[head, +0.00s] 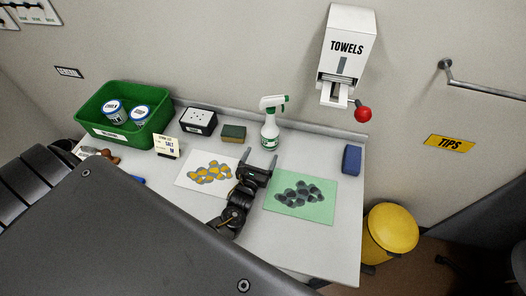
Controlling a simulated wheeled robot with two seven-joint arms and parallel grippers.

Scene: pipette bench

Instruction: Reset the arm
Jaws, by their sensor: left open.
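My left gripper (259,167) is over the middle of the white bench (310,245), between a white sheet and a green sheet. Its jaws are open, point toward the back of the bench, and hold nothing that I can see. My left arm's black wrist reaches up to it from the lower left. My right gripper is not in view.
The white sheet (184,181) bears several orange-grey pieces. The green sheet (318,211) bears several dark pieces. A spray bottle (270,130), sponge (234,133), black box (198,121), salt card (167,146), green bin (150,133) and blue block (351,159) stand around them.

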